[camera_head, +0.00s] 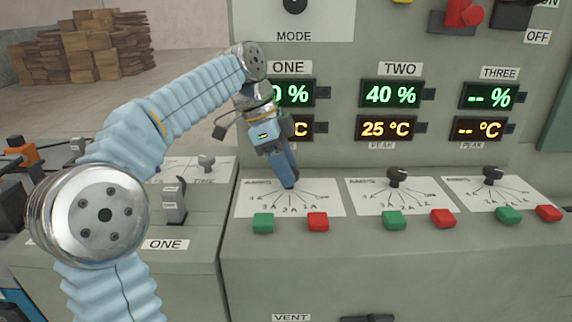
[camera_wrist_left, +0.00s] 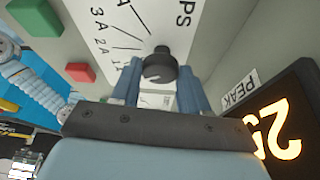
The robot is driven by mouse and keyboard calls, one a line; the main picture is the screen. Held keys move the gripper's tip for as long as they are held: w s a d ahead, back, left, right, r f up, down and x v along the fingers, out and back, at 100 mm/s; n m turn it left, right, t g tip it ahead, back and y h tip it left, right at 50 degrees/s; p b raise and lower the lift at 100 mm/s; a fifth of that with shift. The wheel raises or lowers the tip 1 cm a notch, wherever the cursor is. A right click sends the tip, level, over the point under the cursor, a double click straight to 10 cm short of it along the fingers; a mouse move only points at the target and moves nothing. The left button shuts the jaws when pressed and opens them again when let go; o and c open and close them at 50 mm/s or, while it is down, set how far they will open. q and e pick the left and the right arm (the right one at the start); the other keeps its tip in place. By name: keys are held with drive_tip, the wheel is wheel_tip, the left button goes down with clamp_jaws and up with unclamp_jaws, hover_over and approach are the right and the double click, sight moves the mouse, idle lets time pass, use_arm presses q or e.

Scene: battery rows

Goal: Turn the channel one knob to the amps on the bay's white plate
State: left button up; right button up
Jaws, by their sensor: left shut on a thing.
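The channel one amps plate (camera_head: 325,198) is white, with lines to 3A, 2A and 1A; it also shows in the left wrist view (camera_wrist_left: 112,28). My left gripper (camera_head: 288,180) reaches down to it from the left and hides the channel one knob in the head view. In the left wrist view the black knob (camera_wrist_left: 158,66) sits between the blue fingertips of my left gripper (camera_wrist_left: 161,88), which is shut on it. I cannot tell which mark the knob points to. My right gripper is not in view.
Green (camera_head: 263,223) and red (camera_head: 318,222) buttons stand just in front of the channel one plate. The channel two knob (camera_head: 397,176) and channel three knob (camera_head: 493,175) stand to the right. The channel two display (camera_head: 390,95) reads 40 %. A lever (camera_head: 174,200) stands on the left cabinet.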

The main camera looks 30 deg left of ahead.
sight(272, 186)
use_arm(q)
drive_tip(key=o, duration=1)
drive_tip(key=v, duration=0.7)
drive_tip(key=shift+a+r, duration=0.1)
drive_tip(key=shift+r, duration=0.15)
